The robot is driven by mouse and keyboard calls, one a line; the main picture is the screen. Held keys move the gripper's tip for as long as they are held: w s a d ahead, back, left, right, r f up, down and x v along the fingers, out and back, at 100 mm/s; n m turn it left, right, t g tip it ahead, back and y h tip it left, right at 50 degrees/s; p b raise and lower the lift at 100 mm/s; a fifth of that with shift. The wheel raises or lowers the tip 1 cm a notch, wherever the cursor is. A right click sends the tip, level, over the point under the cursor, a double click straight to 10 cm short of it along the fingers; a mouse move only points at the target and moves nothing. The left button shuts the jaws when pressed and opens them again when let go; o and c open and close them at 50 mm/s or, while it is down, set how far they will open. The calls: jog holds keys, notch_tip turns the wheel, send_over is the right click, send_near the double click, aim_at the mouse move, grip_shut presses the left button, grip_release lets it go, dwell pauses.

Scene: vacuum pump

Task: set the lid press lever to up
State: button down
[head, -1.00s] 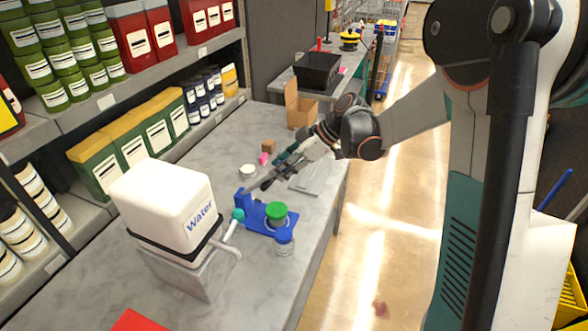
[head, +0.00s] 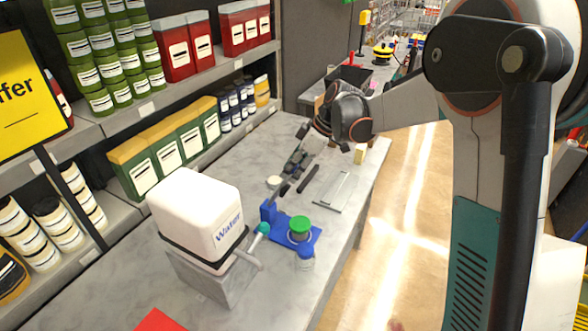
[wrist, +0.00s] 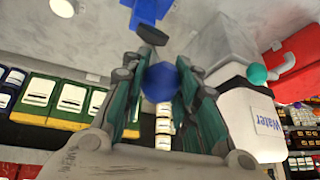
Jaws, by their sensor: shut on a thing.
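More of the blue press (wrist: 148,12) shows at the top of that view. The lever's full length and angle are hidden in the head view.
The water tank (head: 200,215) with its teal tap is close to the press's left. A dark bar (head: 308,179) and a flat tray (head: 333,192) lie behind. Stocked shelves line the left.

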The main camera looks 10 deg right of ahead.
jog(key=c, duration=1.2)
grip_release()
jog(key=v, duration=1.2)
jog(key=s+d+f+m+t+h+b, duration=0.1)
jog(key=s+f+m+b, duration=0.3)
jog(key=s, duration=0.5)
jog(key=s+d+f+m+t+h+b, duration=0.2)
jog(key=s+f+m+b, duration=0.3)
jog(key=s, duration=0.5)
jog(key=s+d+f+m+t+h+b, duration=0.1)
jog(key=s+f+m+t+h+b, duration=0.1)
jog(key=s+f, duration=0.5)
jog(key=shift+s+d+m+t+h+b, duration=0.15)
jog(key=shift+s+m+t+b, duration=0.1)
jog(key=shift+s+m+b, duration=0.5)
jog(key=shift+s+d+m+t+h+b, duration=0.15)
jog(key=shift+s+m+t+b, duration=0.1)
jog(key=shift+s+m+b, duration=0.5)
